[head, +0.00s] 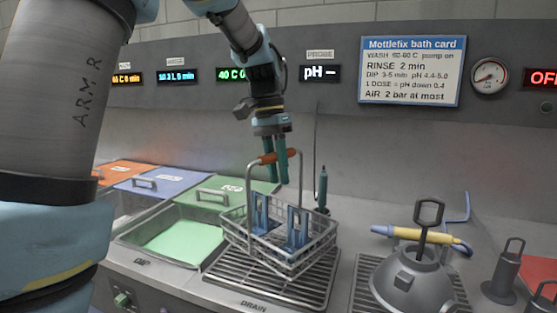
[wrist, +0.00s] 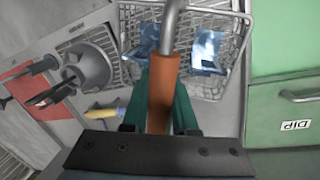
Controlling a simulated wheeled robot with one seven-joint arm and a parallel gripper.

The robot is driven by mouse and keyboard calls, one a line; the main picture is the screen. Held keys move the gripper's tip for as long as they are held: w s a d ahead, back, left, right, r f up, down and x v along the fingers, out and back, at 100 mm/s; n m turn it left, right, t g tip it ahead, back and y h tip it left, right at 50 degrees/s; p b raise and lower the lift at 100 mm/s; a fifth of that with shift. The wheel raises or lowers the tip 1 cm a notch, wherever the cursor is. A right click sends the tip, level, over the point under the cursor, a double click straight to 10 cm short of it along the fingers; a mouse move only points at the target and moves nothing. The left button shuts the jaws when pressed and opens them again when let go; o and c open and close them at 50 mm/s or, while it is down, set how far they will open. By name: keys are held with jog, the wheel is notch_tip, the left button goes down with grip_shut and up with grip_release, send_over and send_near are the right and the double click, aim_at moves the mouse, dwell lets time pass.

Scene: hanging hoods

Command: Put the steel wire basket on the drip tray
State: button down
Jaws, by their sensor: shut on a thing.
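The steel wire basket (head: 318,246) hangs or stands upright over the ribbed drip tray (head: 262,288) marked DRAIN. I cannot tell whether its bottom touches the ribs. It carries two blue pieces (head: 297,228). My gripper (head: 275,172) points down and is shut on the basket's orange handle grip (head: 268,158). In the wrist view my gripper (wrist: 160,92) has a green finger on each side of the orange grip (wrist: 164,78), and the basket (wrist: 236,50) lies beyond it. The basket hides the back of the drip tray.
An open bath of green liquid (head: 175,240) marked DIP is left of the drip tray, with its green lid (head: 222,195) behind. A thin upright probe (head: 323,185) stands behind the basket. A grey domed vessel (head: 412,280) with a handle stands on another grate to the right.

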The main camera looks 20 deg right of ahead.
jog(key=shift+f+p, duration=0.35)
jog(key=shift+f, duration=2.25)
jog(key=c, duration=0.7)
grip_release()
jog(key=r, duration=0.4)
jog(key=w+r, duration=0.1)
jog(key=r, duration=0.3)
jog(key=w+a+r+b, duration=0.1)
jog(key=r, duration=0.3)
